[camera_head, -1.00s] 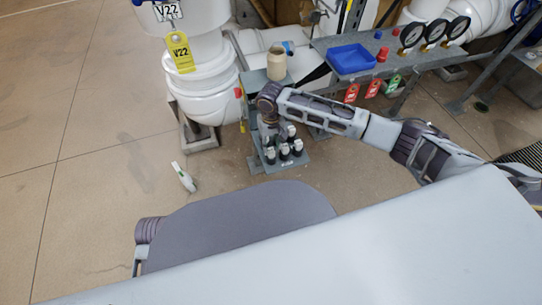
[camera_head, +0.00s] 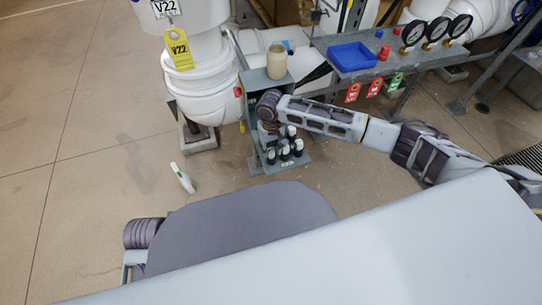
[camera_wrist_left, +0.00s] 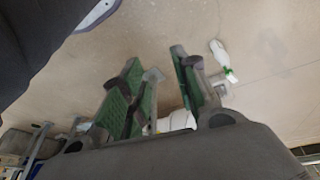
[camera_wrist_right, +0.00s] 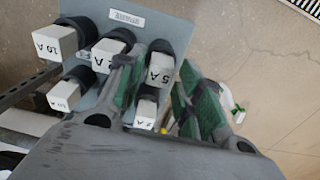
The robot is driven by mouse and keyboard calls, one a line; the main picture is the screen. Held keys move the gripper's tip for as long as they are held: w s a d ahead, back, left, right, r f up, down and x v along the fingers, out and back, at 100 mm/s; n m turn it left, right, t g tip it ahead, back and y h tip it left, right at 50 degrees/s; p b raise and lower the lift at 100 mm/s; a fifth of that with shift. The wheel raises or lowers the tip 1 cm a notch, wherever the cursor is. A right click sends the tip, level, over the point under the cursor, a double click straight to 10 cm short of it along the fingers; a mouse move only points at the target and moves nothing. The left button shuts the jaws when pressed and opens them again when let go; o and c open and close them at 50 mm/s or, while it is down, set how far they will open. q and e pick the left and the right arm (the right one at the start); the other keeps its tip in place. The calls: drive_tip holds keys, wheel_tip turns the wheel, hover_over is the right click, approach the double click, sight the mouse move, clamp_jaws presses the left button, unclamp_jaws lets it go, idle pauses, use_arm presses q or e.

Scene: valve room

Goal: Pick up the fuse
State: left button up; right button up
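Several dark fuses with white caps stand in a grey rack (camera_head: 292,163), below my right wrist. In the right wrist view, caps read 10 A (camera_wrist_right: 55,44), 2 A (camera_wrist_right: 108,56) and 5 A (camera_wrist_right: 160,68). My right gripper (camera_wrist_right: 157,76) is open, its green-padded fingers on either side of the 5 A fuse. I cannot tell whether a finger touches it. A smaller cap (camera_wrist_right: 146,113) shows lower between the fingers. In the head view the right fingers are hidden under the wrist. My left gripper (camera_wrist_left: 160,75) is open and empty above bare floor.
A white and green item (camera_head: 183,178) lies on the floor left of the rack. A beige cup (camera_head: 277,61) stands on the rack's top. A grey bench with a blue tray (camera_head: 352,57) and gauges (camera_head: 437,29) is behind. White pipework (camera_head: 205,90) stands at left; floor in front is open.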

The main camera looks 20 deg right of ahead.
drive_tip(key=shift+f+b, duration=0.35)
drive_tip(key=shift+f, duration=0.75)
drive_tip(key=c, duration=0.7)
